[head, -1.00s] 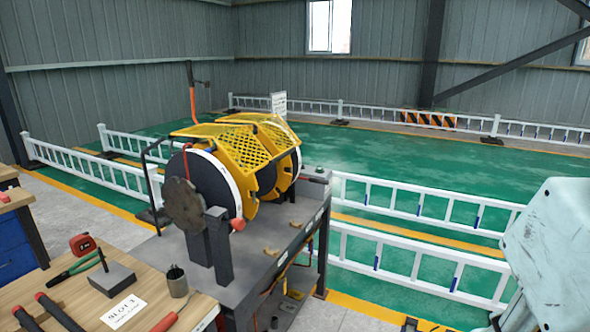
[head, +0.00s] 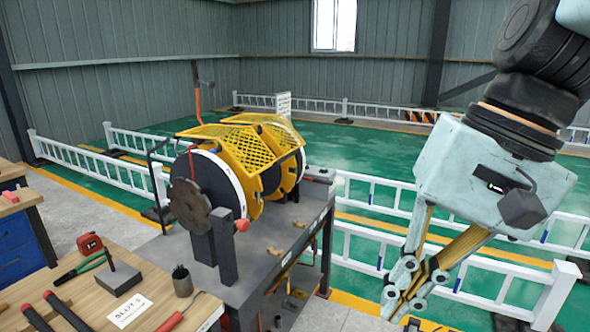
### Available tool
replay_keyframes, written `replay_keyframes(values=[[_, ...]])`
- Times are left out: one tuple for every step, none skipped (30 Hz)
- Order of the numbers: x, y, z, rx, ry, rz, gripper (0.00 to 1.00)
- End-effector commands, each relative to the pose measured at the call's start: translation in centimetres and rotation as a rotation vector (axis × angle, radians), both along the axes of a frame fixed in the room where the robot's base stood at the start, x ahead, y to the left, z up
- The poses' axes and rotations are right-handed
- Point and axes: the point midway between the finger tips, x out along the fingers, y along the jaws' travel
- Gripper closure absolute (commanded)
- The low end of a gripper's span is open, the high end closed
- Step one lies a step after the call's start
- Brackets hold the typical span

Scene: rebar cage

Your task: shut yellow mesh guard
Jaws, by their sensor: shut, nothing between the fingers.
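The yellow mesh guard (head: 240,146) sits over the top of a drum machine on a dark steel bench. Its mesh panels slope over the drum, and the black drum and yellow parts show below its front edge. I cannot tell its exact angle. My gripper (head: 392,306) hangs at the right, pointing down, with its fingers together and nothing between them. It is apart from the guard, to the right of the machine and nearer to me.
The steel bench (head: 262,240) carries the machine, with a round dark plate and red knob in front. A wooden table (head: 75,283) at lower left holds hand tools, a tape measure and a label card. White railings (head: 385,192) stand behind my gripper.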

Motion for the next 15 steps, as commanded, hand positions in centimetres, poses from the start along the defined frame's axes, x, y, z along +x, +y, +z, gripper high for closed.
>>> replay_keyframes(values=[[0.6, 0.6, 0.1, 0.018, 0.019, -0.010, 1.00], [0.9, 0.9, 0.2, 0.029, 0.031, -0.015, 1.00], [1.3, 1.4, 0.3, 0.046, 0.047, -0.023, 1.00], [1.6, 1.7, 0.4, 0.057, 0.058, -0.029, 1.00], [2.0, 2.1, 0.5, 0.069, 0.070, -0.034, 1.00], [2.4, 2.6, 0.6, 0.084, 0.084, -0.041, 1.00], [2.7, 2.9, 0.7, 0.097, 0.097, -0.047, 1.00], [3.0, 3.3, 0.7, 0.109, 0.109, -0.053, 1.00], [3.5, 3.7, 0.9, 0.124, 0.123, -0.060, 1.00], [3.8, 4.1, 0.9, 0.136, 0.133, -0.066, 1.00], [4.1, 4.4, 1.0, 0.148, 0.145, -0.071, 1.00], [4.6, 4.9, 1.1, 0.164, 0.161, -0.079, 1.00], [4.9, 5.2, 1.2, 0.175, 0.172, -0.084, 1.00], [5.3, 5.6, 1.3, 0.186, 0.182, -0.090, 1.00], [5.8, 6.0, 1.4, 0.203, 0.198, -0.098, 1.00]])
